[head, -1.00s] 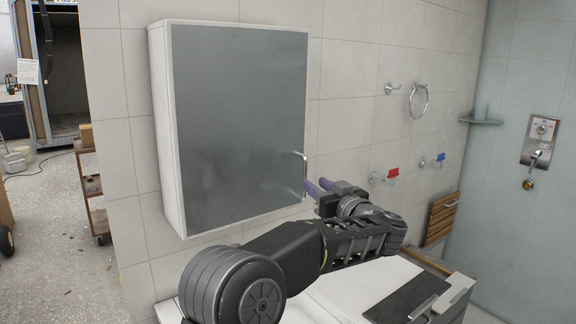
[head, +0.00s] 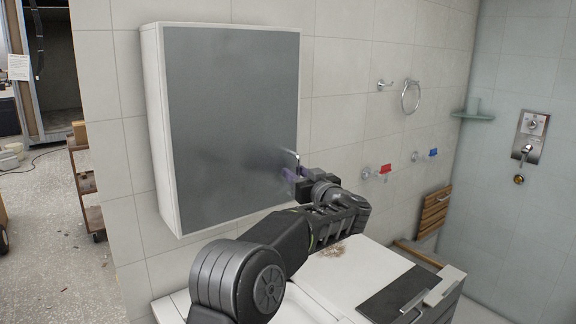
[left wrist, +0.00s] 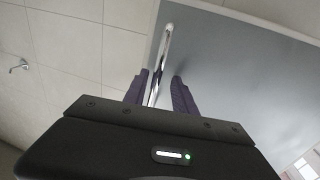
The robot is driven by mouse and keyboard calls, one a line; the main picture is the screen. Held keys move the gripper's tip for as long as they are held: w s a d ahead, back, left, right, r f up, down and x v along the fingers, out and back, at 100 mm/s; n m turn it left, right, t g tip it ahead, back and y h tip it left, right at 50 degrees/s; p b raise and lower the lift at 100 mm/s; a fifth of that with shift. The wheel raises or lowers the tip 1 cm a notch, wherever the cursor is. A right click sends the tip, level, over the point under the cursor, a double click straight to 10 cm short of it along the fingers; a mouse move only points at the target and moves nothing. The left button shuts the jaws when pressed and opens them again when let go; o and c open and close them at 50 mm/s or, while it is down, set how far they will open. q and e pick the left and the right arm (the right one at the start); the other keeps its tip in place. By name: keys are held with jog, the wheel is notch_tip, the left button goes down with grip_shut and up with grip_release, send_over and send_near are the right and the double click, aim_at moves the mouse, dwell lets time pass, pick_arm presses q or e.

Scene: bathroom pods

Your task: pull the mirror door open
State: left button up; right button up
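The mirror door (head: 230,110) is the grey front of a white wall cabinet (head: 160,130) and sits flush on it, closed. Its chrome bar handle (head: 295,159) is at the lower right edge. My left gripper (head: 290,175) is at the handle, partly hiding its lower part. In the left wrist view its two purple fingers (left wrist: 160,92) are apart, with the handle (left wrist: 161,60) running between them, nearer the left finger. Whether a finger touches it I cannot tell. My right gripper is not in view.
Below is a white counter (head: 340,273) with a dark panel (head: 398,290). Red (head: 385,170) and blue (head: 432,153) taps, a hook (head: 385,85) and a towel ring (head: 411,97) are on the wall right of the cabinet.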

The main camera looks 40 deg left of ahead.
pick_arm(q)
jog(key=shift+w, duration=0.1)
grip_shut()
dwell(0.3)
